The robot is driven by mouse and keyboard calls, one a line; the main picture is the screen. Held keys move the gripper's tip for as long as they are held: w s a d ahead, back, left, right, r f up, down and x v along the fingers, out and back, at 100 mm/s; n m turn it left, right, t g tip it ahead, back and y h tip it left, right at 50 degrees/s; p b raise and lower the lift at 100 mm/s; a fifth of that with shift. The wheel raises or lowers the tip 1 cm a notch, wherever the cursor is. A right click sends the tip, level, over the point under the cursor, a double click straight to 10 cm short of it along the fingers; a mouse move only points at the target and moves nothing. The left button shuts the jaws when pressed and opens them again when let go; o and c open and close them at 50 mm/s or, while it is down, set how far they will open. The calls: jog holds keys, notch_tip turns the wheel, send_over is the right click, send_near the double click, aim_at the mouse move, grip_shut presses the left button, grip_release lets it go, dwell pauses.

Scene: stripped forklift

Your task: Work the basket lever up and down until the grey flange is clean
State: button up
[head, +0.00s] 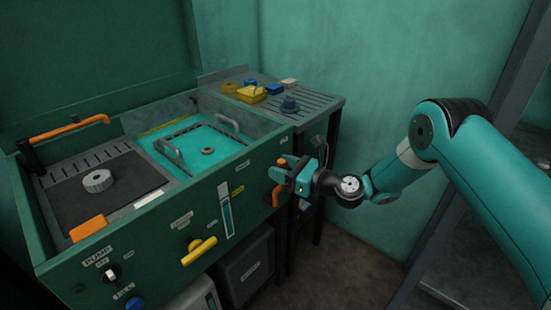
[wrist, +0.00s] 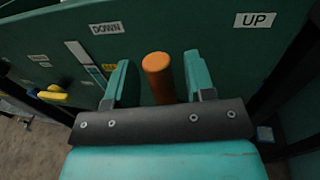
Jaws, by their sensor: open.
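The basket lever is an orange rod (wrist: 158,77) on the front of the green wash cabinet, between DOWN and UP labels. In the wrist view it stands between the two teal fingers of my gripper (wrist: 160,82), with gaps on both sides. My gripper also shows in the head view (head: 284,174), open at the lever on the cabinet's right end. The basket (head: 172,152) sits in the right tank in turquoise liquid. A small grey ring, seemingly the flange (head: 207,151), lies in it; its cleanness is too small to tell.
A ribbed grey round part (head: 97,181) lies on the dark left plate. A yellow handle (head: 199,250) and a pump switch (head: 111,273) sit on the cabinet front. Open floor lies below my arm.

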jog(key=shift+x, duration=1.05)
